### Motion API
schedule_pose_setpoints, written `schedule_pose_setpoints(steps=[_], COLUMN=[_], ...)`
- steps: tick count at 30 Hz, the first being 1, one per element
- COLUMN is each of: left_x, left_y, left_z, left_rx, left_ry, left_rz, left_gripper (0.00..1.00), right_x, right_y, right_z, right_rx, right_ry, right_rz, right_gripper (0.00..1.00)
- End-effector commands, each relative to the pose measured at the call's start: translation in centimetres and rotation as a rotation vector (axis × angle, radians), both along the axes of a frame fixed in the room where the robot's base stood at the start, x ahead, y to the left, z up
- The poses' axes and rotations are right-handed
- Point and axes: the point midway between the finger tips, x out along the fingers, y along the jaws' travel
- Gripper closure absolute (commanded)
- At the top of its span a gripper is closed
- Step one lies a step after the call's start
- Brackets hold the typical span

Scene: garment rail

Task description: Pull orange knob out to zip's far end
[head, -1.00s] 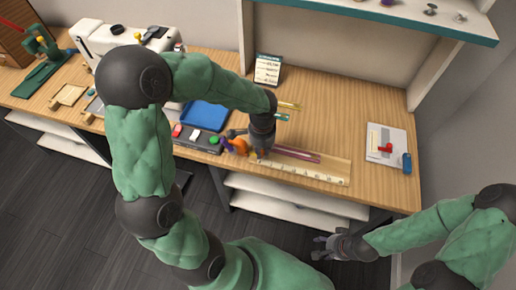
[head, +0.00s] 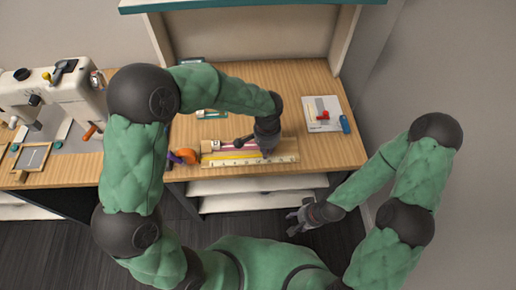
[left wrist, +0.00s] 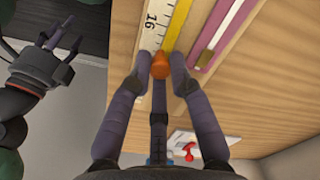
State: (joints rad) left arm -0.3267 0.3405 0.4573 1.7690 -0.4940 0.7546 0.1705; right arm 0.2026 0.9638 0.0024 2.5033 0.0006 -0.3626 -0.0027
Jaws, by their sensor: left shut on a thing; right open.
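The orange knob (left wrist: 161,66) sits between the fingertips of my left gripper (left wrist: 163,60), which is shut on it. In the head view, my left gripper (head: 266,152) is over the right part of the wooden zip board (head: 290,144) and hides the knob. A yellow zip strip (left wrist: 178,28) runs away from the knob, beside a white ruler (left wrist: 157,30) with the mark 16 close by. A magenta strip (left wrist: 222,32) with a brown slider lies parallel. My right gripper (head: 300,218) is open and empty, in front of the table.
A white card with a red piece (head: 323,115) and a blue object (head: 345,124) lie right of the board. Orange and purple objects (head: 187,156) are at its left end. A sewing machine (head: 50,100) stands at the far left.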

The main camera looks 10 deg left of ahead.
Motion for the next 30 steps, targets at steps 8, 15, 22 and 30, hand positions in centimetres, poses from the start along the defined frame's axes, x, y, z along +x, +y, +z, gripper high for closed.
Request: schedule_pose_setpoints(steps=[8,15,22,30], left_x=[0.0,0.0,0.0,0.1], left_y=[0.0,0.0,0.0,0.0], left_z=[0.0,0.0,0.1,3.4], left_rx=[0.000,0.000,-0.001,-0.002], left_ry=[0.000,0.000,-0.001,-0.006], left_rz=[0.001,0.000,0.000,0.000], left_gripper=[1.00,0.55,0.55,0.55], right_x=[0.0,0.0,0.0,0.0], right_y=[0.0,0.0,0.0,0.0], right_z=[0.0,0.0,0.0,0.0], right_rx=[0.000,0.000,0.000,0.000], right_ry=[0.000,0.000,0.000,0.000], right_rz=[0.000,0.000,0.000,0.000], right_gripper=[0.49,0.49,0.49,0.49])
